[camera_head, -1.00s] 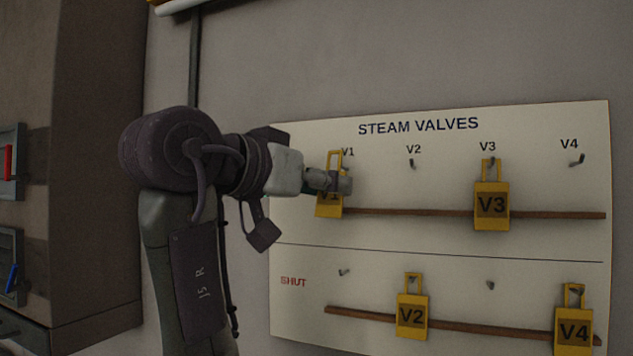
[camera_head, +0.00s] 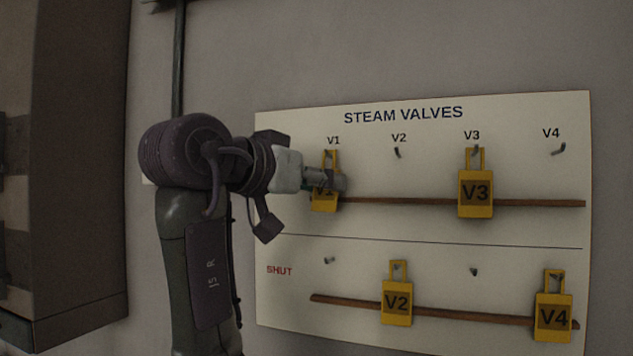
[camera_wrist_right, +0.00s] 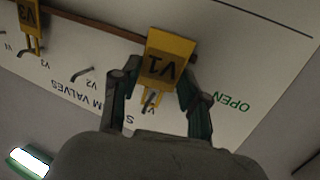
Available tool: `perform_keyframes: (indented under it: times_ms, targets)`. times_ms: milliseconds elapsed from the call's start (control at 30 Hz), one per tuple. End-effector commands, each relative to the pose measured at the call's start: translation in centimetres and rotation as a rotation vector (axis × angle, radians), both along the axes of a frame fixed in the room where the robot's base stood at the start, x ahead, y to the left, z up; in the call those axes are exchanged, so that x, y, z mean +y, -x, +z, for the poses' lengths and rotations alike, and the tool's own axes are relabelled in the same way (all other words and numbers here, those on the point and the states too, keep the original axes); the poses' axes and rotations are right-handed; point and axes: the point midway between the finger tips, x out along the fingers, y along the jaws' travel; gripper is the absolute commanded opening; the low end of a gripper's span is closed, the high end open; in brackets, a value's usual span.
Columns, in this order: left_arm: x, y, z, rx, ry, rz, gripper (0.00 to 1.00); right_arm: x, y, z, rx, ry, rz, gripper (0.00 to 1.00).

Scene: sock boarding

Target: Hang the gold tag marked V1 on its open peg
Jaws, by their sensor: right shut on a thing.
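The gold V1 tag (camera_head: 324,204) is upright at the upper row of the white board, under the printed V1. My right gripper (camera_head: 338,181) is shut on it from the left and covers part of its face. In the right wrist view the V1 tag (camera_wrist_right: 166,62) sits between the fingers of my right gripper (camera_wrist_right: 158,88). The V1 open peg (camera_wrist_right: 151,101) shows within the tag's loop there, beside the green OPEN lettering. I cannot tell whether the tag's weight rests on the peg. My left gripper is out of view.
The V3 tag (camera_head: 476,194) hangs in the upper row. The V2 tag (camera_head: 397,303) and V4 tag (camera_head: 553,318) hang in the lower row. The upper V2 peg (camera_head: 397,152) and V4 peg (camera_head: 558,150) are bare. A brown rail (camera_head: 400,202) crosses behind the upper tags.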

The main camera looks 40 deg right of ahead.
Motion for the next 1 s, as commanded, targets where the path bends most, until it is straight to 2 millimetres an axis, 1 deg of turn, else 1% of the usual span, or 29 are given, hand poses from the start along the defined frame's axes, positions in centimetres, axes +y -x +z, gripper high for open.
perform_keyframes:
  times_ms: [467,500,567,600,667,1000]
  targets:
    - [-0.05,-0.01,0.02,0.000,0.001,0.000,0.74,0.03,-0.01,0.03,0.000,0.000,0.000,0.31]
    - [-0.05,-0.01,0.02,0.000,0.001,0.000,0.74,0.03,-0.01,0.03,0.000,0.000,0.000,0.48]
    - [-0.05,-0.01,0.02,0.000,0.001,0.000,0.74,0.03,-0.01,0.03,0.000,0.000,0.000,0.58]
    - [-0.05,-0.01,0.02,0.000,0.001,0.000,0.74,0.03,-0.01,0.03,0.000,0.000,0.000,0.65]
    - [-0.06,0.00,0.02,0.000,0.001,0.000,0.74,0.03,-0.01,0.03,0.000,0.001,0.000,0.74]
    - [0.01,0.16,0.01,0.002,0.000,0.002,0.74,0.22,0.02,0.06,0.000,0.001,0.001,0.74]
